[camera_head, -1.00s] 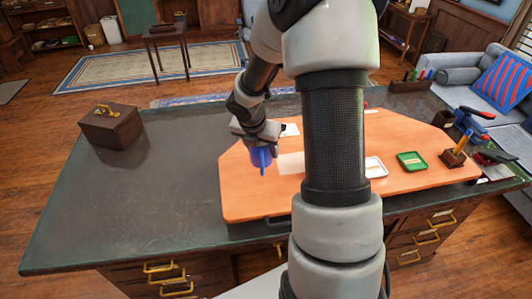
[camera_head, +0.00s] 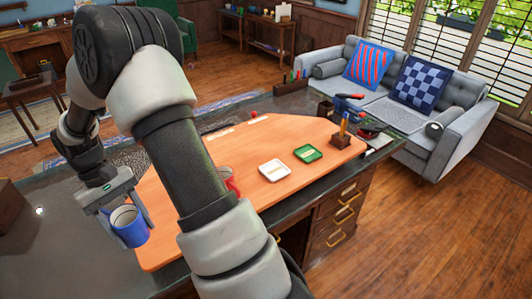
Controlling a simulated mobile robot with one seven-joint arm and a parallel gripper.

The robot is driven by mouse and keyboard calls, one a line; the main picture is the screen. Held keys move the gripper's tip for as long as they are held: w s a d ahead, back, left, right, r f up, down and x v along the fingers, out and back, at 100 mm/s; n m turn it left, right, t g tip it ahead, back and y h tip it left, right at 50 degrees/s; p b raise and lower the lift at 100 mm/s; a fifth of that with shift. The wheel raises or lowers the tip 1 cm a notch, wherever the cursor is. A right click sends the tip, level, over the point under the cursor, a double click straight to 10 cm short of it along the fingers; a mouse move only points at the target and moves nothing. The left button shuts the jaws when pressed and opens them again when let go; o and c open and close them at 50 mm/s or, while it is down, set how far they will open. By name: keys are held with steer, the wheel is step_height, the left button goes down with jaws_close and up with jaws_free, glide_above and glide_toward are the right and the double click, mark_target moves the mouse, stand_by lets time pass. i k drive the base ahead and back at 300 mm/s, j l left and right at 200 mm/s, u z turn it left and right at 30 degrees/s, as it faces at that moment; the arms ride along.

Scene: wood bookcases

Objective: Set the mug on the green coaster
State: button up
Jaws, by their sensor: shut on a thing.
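A blue mug (camera_head: 129,226) with a pale inside hangs in my gripper (camera_head: 122,212) at the lower left of the head view. The green coaster (camera_head: 308,153) lies flat on the right part of the orange board (camera_head: 260,214), well to the right of my gripper. A white coaster (camera_head: 274,170) lies just left of the green one. My arm hides part of the board between the mug and the coasters.
A red object (camera_head: 231,182) shows partly behind my arm. The board around the green coaster's front is clear.

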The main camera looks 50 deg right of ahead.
mark_target(310, 158)
steer(key=k+l+z, duration=0.1)
steer(key=k+l, duration=0.15)
steer(key=k+l+z, duration=0.1)
steer(key=l, duration=0.3)
steer(key=l+z, duration=0.1)
steer(key=l, duration=0.4)
steer(key=i+l+z, duration=0.1)
steer(key=l, duration=0.4)
steer(key=i+l+z, duration=0.1)
steer(key=l, duration=0.45)
